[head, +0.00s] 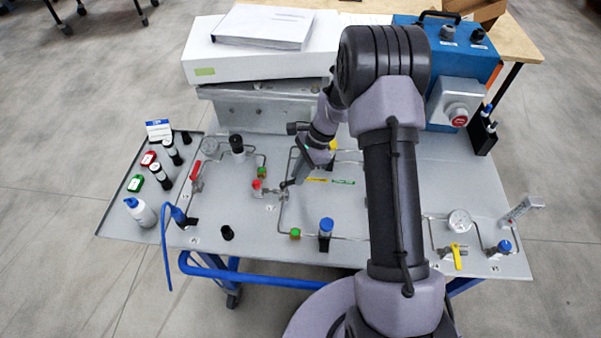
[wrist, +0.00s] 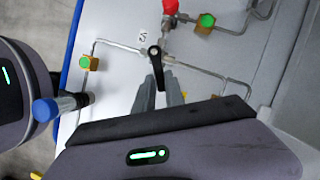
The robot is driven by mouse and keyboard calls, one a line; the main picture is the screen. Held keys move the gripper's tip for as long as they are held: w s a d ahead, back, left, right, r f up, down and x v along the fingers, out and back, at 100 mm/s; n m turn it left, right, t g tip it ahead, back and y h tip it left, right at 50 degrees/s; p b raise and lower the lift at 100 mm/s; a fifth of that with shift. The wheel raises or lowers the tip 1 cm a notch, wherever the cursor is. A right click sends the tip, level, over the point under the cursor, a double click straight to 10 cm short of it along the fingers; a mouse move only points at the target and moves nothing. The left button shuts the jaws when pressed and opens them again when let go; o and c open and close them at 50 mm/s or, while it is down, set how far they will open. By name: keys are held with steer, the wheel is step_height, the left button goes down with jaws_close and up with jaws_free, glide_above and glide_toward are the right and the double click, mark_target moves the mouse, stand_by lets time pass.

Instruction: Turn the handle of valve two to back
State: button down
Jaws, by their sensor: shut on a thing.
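Valve two shows in the wrist view with its "V2" label (wrist: 143,31) beside it. Its black handle (wrist: 154,54) runs from the pivot down the picture, in between my fingers. That direction corresponds roughly to rightward in the head view. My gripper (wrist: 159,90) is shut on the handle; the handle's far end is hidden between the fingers. In the head view my gripper (head: 290,183) reaches down to valve two (head: 283,187) from the upper right, and the handle is too small there to read clearly.
A red-capped part (head: 257,184) and a green-faced fitting (head: 262,172) sit close left of valve two. Thin pipes run around it. A blue-capped part (head: 326,226) and another green-faced fitting (head: 295,233) stand in front. A white box (head: 260,66) stands behind.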

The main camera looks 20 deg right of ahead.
steer(key=n, duration=0.1)
steer(key=w+n+g+p, duration=0.1)
steer(key=n, duration=0.1)
steer(key=shift+w+a+r+n, duration=0.1)
steer(key=shift+w+a+n, duration=0.15)
steer(key=shift+w+n, duration=0.15)
steer(key=n, duration=0.1)
steer(key=w+n+g+h+p, duration=0.1)
steer(key=shift+a+n, duration=0.3)
steer(key=shift+n, duration=0.1)
steer(key=n, duration=0.1)
steer(key=w+a+n+g, duration=0.1)
steer(key=n, duration=0.1)
steer(key=shift+h+p, duration=0.3)
steer(key=shift+h, duration=0.1)
steer(key=shift+w+a+n+g+h, duration=0.1)
steer(key=shift+a+n+g+h, duration=0.15)
steer(key=shift+n, duration=0.4)
steer(key=shift+w+a+n+g+h, duration=0.1)
steer(key=shift+a+n+g+h, duration=0.1)
steer(key=shift+n, duration=0.45)
steer(key=c, duration=1.4)
jaws_free()
